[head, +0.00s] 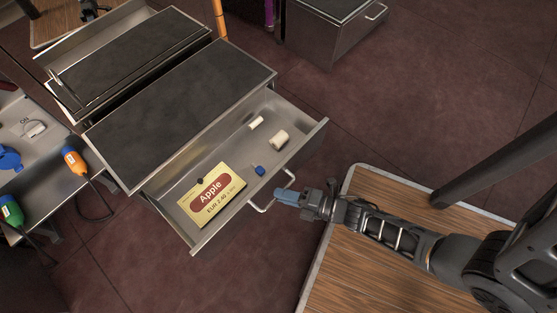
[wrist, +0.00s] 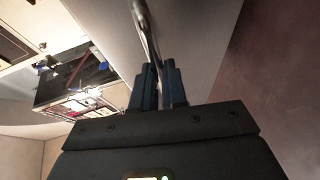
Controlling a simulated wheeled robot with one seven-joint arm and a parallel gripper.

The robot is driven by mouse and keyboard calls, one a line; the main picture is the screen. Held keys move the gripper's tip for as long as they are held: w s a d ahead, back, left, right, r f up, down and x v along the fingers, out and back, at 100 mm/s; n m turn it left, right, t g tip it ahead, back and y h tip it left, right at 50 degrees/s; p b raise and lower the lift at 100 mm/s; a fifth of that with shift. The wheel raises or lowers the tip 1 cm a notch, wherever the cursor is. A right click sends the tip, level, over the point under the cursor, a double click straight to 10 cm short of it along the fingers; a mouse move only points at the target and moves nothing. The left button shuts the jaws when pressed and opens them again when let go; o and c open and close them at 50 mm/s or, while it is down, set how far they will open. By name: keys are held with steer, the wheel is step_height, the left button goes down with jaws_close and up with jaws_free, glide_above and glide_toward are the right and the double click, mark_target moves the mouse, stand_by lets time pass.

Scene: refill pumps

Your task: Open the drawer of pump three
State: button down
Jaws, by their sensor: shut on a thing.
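A grey metal drawer (head: 303,140) stands pulled out from under a dark-topped cabinet (head: 185,105). Its bar handle (head: 262,209) is on the front panel, and the handle also shows in the wrist view (wrist: 146,32). My gripper (head: 281,195) has its blue fingers on the handle; in the wrist view the fingers (wrist: 158,85) are closed around the bar. No pump number is readable here.
Another drawer (head: 160,15) is open on the neighbouring cabinet at upper left. An orange nozzle (head: 73,160) and a green nozzle (head: 11,211) are at left. A wood-topped surface (head: 380,270) lies below my arm. Bare red floor (head: 390,100) is to the right.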

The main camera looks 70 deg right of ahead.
steer(key=shift+s, duration=0.1)
steer(key=c, duration=1.2)
jaws_free()
steer(key=shift+s+d+r+p, duration=0.1)
steer(key=shift+s+r+p, duration=0.15)
steer(key=shift+s, duration=1)
steer(key=shift+s+d+r+p, duration=0.1)
steer(key=shift+s+r+p, duration=0.15)
steer(key=shift+s, duration=1.05)
steer(key=shift+s+d+r+p, duration=0.15)
steer(key=shift+s+p, duration=0.1)
steer(key=shift+s, duration=1)
steer(key=shift+r, duration=0.1)
steer(key=a+r+m+p, duration=0.2)
steer(key=r+m+p, duration=0.4)
steer(key=r, duration=1.6)
steer(key=s+a+r+m+h+p, duration=0.1)
steer(key=r+m+p, duration=0.5)
steer(key=r+p, duration=0.9)
steer(key=s+a+r+m+g+p, duration=0.1)
steer(key=a+r+m+p, duration=0.2)
steer(key=r, duration=2.8)
steer(key=shift+s+a+m+p, duration=0.15)
steer(key=shift+m+p, duration=0.65)
steer(key=shift+p, duration=1.05)
steer(key=shift+s+m+p, duration=0.1)
steer(key=shift+m+p, duration=0.7)
steer(key=shift+p, duration=1.05)
